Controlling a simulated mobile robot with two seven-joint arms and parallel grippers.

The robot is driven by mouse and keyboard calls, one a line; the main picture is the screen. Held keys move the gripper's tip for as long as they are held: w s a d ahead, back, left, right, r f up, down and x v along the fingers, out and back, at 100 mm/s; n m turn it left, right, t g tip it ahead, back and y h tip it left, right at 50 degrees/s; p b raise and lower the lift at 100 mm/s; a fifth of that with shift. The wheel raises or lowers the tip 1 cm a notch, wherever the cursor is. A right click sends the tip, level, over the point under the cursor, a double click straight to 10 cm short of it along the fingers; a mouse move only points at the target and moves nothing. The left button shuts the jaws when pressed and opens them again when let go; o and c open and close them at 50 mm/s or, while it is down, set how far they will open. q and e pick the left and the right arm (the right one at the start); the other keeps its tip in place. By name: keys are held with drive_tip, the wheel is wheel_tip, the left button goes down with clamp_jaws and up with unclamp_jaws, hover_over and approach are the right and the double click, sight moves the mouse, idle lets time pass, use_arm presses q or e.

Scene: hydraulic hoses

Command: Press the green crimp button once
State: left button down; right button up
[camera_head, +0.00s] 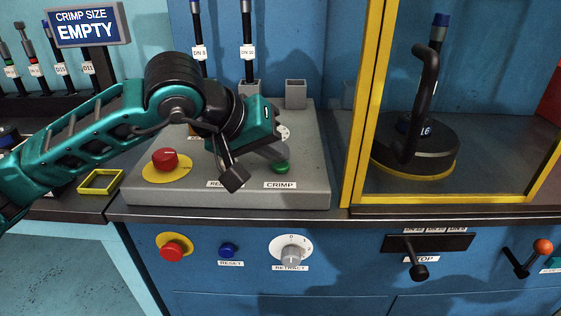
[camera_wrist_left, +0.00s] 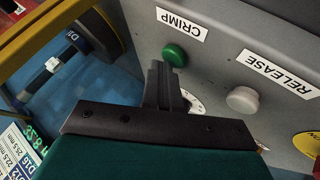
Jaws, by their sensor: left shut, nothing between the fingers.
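The green crimp button (camera_head: 281,168) sits on the sloped grey control panel (camera_head: 310,180), just above its CRIMP label. It also shows in the left wrist view (camera_wrist_left: 175,55). My left gripper (camera_head: 278,152) is shut and empty. Its grey fingers point down at the panel and end close to the green button. In the left wrist view the closed fingertips (camera_wrist_left: 157,68) are just beside the button. I cannot tell whether they touch it. My right gripper is not in view.
A pale release button (camera_wrist_left: 243,99) is near the green one. A red button (camera_head: 165,159) on a yellow plate is at the panel's left. A yellow-framed guard (camera_head: 361,120) stands right, with a black-handled device (camera_head: 415,150) inside. The sign (camera_head: 86,25) reads CRIMP SIZE EMPTY.

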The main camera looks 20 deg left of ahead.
sight(275, 166)
use_arm(q)
drive_tip(key=shift+r+p, duration=0.4)
drive_tip(key=shift+r, duration=0.45)
drive_tip(key=shift+r+p, duration=1.45)
drive_tip(key=shift+r, duration=1.1)
